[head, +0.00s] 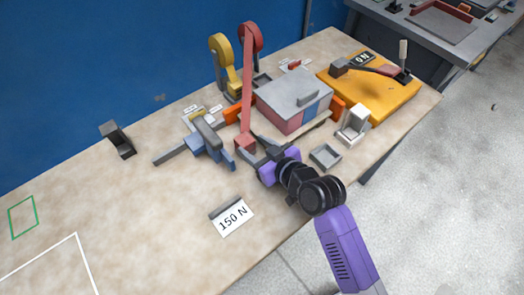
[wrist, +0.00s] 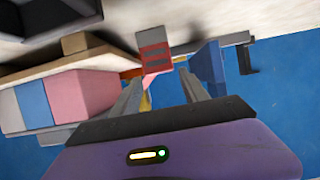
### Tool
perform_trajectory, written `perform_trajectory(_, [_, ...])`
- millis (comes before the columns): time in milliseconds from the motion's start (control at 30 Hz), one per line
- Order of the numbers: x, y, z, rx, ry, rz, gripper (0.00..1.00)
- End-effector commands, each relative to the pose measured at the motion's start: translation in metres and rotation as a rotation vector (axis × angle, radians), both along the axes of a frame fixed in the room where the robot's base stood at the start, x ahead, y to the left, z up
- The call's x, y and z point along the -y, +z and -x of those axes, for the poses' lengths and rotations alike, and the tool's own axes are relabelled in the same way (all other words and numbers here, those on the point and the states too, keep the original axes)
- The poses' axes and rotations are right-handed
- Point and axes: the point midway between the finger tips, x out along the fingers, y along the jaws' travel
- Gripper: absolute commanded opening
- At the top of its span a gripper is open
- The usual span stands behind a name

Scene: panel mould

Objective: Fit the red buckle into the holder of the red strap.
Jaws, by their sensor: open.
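The red strap (head: 247,85) hangs from a round red reel (head: 251,36) at the back of the bench. The red buckle (head: 245,142) is at its lower end; in the wrist view it shows as a red block (wrist: 155,58) with a grey part above it. My gripper (head: 254,151) is open beside the buckle. In the wrist view, its two fingers (wrist: 158,78) point at the buckle, which lies at or just beyond their tips; contact cannot be told. A small red piece (head: 293,65) behind the grey-lidded box may be the holder; I cannot tell.
The grey-lidded box (head: 293,93) with pink and blue panels stands right of the strap, between orange pieces. A blue clamp (head: 208,142) is close on the left. A yellow reel (head: 221,55), a grey tray (head: 325,156) and a "150 N" card (head: 232,218) are nearby. The bench's left is mostly clear.

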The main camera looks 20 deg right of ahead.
Motion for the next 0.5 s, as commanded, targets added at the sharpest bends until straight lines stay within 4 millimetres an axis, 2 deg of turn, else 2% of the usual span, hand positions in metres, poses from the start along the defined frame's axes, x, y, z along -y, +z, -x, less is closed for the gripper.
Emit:
perform_trajectory(33, [0.003, 0.003, 0.009, 0.0, -0.001, 0.0, 0.52])
perform_trajectory(200, [0.007, 0.01, 0.026, -0.001, 0.0, 0.0, 0.52])
perform_trajectory(500, [0.009, 0.014, 0.032, 0.0, 0.0, 0.0, 0.52])
